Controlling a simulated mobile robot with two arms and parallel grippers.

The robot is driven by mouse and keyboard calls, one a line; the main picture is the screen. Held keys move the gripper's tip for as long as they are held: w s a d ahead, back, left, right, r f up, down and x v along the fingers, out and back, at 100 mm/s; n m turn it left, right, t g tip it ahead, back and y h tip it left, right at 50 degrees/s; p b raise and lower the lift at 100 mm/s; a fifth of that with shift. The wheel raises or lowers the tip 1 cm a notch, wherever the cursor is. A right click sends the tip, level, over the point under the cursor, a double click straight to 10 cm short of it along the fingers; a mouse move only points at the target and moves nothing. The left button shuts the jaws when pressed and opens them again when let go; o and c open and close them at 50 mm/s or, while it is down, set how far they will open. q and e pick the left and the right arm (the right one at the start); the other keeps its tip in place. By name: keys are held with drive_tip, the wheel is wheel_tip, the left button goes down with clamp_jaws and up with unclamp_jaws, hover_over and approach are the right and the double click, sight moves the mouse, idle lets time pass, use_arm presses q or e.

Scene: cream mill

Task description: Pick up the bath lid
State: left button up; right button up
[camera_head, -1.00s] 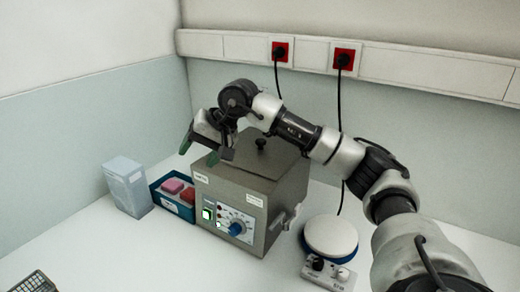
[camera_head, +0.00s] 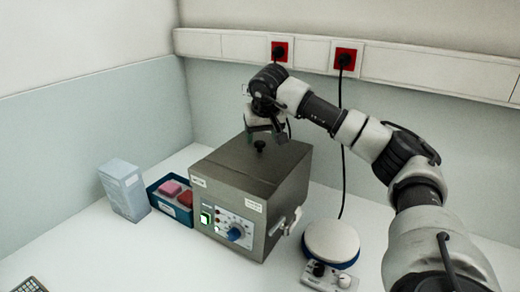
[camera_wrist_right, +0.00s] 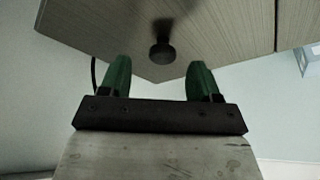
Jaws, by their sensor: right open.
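The bath (camera_head: 215,195) is a grey metal box with a control panel on its front. Its flat grey lid (camera_head: 228,160) lies on top and has a small black knob (camera_head: 260,145). My right gripper (camera_head: 266,132) is at the rear of the lid, close to the knob, and partly hidden by the wrist. In the right wrist view the gripper (camera_wrist_right: 160,72) has its two green fingers apart and empty. My left gripper is not in view.
A blue tray (camera_head: 168,204) with pink and red items and a pale box (camera_head: 124,190) stand left of the bath. A round white-topped device (camera_head: 331,240) stands to the right.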

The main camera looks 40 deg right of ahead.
sight(260, 143)
drive_tip(key=shift+x, duration=1.5)
drive_tip(key=shift+a, duration=0.15)
drive_tip(key=shift+c, duration=0.5)
drive_tip(key=shift+r, duration=0.1)
drive_tip(key=c, duration=0.9)
drive_tip(key=shift+o, duration=0.2)
wheel_tip(260, 143, up, 4)
drive_tip(key=shift+w+r+b, duration=0.1)
drive_tip(key=shift+b, duration=0.3)
drive_tip(key=s+d+r, duration=0.4)
drive_tip(key=s+r, duration=0.4)
drive_tip(key=s, duration=0.2)
drive_tip(key=shift+s+d+r, duration=0.35)
drive_tip(key=shift+s+r, duration=0.05)
